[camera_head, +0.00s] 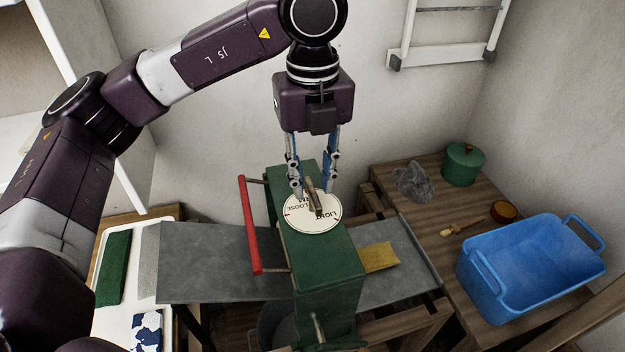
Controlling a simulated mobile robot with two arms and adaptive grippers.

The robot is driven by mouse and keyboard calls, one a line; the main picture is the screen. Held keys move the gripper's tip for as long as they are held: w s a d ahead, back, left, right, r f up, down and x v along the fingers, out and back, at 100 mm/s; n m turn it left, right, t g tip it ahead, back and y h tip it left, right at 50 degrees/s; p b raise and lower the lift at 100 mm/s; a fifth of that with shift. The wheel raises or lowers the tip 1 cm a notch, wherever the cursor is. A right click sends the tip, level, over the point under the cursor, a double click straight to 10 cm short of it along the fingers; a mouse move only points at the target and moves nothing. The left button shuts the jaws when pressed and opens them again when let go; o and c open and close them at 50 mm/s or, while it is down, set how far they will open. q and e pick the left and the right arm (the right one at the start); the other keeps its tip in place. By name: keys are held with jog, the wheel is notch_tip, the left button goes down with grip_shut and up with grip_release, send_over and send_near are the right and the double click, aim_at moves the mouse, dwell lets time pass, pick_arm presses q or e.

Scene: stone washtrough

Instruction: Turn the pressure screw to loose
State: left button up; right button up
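The pressure screw (314,197) is a narrow brownish-grey handle standing on a round white dial (313,224) on top of the green machine (331,260). The words LOOSE and LIGHT can be read on the dial; the handle's near end lies close to LIGHT. Other markings are hidden or too small. My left gripper (313,198) points down from above, with one finger on each side of the handle. Its fingers are apart, and I see no firm grip on the handle. My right gripper is out of view.
A red bar (249,225) runs along the machine's left side. Grey boards (205,262) extend from both sides, with a yellow cloth (379,257) at right.

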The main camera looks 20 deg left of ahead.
pick_arm(q)
jog(key=shift+f, duration=0.75)
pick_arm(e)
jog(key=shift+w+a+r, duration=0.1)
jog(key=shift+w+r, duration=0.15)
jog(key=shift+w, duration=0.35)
pick_arm(q)
grip_shut()
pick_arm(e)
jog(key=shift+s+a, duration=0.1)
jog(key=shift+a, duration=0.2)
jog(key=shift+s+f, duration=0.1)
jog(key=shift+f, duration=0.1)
